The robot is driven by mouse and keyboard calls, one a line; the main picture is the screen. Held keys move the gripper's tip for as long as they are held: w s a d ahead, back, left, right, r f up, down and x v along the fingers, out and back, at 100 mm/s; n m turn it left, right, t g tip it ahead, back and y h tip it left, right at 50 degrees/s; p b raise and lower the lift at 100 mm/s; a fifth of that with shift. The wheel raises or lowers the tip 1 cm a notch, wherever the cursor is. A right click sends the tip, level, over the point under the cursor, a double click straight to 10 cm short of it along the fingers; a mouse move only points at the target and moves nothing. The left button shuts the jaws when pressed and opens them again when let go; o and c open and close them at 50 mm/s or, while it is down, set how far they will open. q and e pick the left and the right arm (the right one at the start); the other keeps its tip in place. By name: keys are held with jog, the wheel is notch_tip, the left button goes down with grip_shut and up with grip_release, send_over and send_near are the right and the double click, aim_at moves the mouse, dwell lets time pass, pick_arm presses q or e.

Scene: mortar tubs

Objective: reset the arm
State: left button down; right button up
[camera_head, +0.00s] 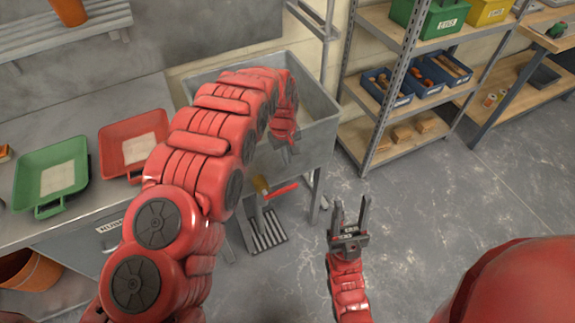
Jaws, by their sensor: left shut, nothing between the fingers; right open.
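My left arm reaches up from the bottom left and bends over the grey metal sink (325,105). My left gripper (291,153) points down in front of the sink's side and is shut with nothing in it; its tips are small and partly dark. My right gripper (350,212) is at the lower middle over the floor, pointing up in the picture, with its two fingers apart and empty. A green tub (28,186) and a red tub (107,166), each with pale material inside, stand on the counter at the left.
A metal rack (395,55) at the back right holds blue bins, a green bin (441,22) and a yellow bin. A wooden bench (490,115) stands at far right. A brush-like tool and grate sit below the sink. Floor at the right is clear.

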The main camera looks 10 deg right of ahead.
pick_arm(q)
jog(key=shift+s+r, duration=0.1)
jog(key=shift+r, duration=0.15)
dwell(0.3)
